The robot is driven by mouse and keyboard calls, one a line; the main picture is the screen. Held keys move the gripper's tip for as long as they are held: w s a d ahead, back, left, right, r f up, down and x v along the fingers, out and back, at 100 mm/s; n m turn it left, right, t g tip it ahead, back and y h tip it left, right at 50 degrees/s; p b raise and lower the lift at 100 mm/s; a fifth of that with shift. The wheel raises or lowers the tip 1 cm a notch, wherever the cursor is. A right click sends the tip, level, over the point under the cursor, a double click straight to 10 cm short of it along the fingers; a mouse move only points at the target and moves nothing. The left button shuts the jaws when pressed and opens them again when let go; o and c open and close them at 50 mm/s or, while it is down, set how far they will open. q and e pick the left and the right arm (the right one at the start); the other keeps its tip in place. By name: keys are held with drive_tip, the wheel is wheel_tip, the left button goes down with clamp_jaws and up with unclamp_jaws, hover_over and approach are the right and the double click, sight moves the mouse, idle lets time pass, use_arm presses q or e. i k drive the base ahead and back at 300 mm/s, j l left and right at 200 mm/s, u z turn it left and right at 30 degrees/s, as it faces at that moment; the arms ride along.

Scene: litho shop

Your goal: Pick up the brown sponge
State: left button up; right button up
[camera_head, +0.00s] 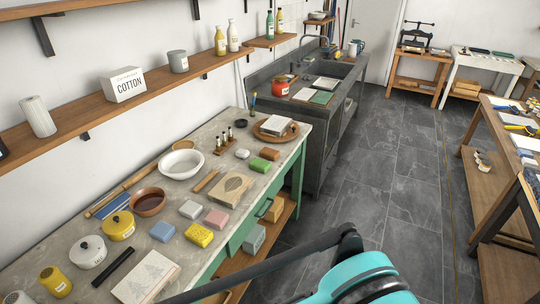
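The brown sponge (270,154) is a small block lying on the grey stone-topped table (185,188), towards its far right part. It lies just beyond the green sponge (260,165). A white rounded piece (243,154) lies to its left. Neither of my grippers shows in the head view. A teal and dark part of my own body is at the bottom, well in front of the brown sponge and not covering it.
Blue (162,231), yellow (199,235) and pink (216,218) blocks lie nearer on the table. A terracotta tray (262,133) with papers stands behind the brown sponge. A wooden shelf (150,82) runs along the wall above.

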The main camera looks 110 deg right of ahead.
sight(268, 153)
drive_tip(key=z, duration=3.6)
